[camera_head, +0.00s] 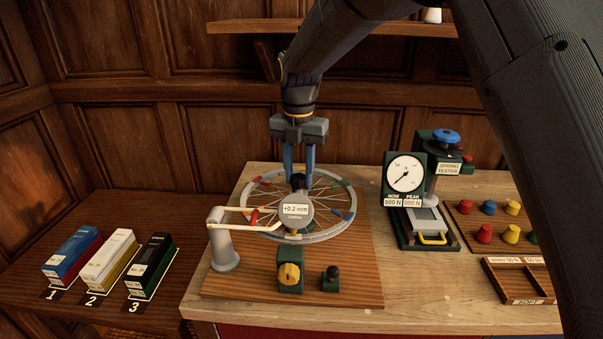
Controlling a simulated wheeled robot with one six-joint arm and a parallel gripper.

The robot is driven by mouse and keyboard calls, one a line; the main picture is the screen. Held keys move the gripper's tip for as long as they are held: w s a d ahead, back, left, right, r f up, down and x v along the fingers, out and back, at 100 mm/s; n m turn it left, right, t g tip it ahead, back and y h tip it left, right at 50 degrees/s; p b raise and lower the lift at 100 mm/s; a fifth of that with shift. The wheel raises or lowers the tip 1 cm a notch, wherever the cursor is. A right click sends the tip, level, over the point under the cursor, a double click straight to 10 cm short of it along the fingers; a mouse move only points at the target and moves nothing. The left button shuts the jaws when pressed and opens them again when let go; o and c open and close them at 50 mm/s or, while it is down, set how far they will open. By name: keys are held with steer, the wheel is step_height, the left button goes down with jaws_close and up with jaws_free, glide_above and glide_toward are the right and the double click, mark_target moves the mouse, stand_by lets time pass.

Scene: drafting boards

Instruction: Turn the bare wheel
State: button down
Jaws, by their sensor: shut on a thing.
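The bare wheel (336,231) lies flat on a brown wooden board. It has a silver rim with coloured patches, thin spokes and no tyre. My gripper (299,177) points down over the middle of the wheel. Its blue fingers are closed around a dark knob (298,184) near the hub. The gauge partly hides the fingertips and the hub, so how the knob joins the wheel cannot be told. The round grey dial gauge (296,222) reads +0.2 mm in front of the hub. A pale arm links it to a grey post (222,245).
A green block with a yellow knob (289,274) and a small black knob (332,275) stand in front of the wheel. The spring tester (424,222) is at right, beside coloured pegs (489,207) and a wooden tray (515,286). Three numbered boxes (110,262) stand at left.

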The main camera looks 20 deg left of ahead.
steer(key=c, duration=1.3)
jaws_free()
steer(key=shift+r, duration=0.15)
step_height(320, 180, up, 8)
steer(key=shift+f+b, duration=0.2)
steer(key=shift+b, duration=1)
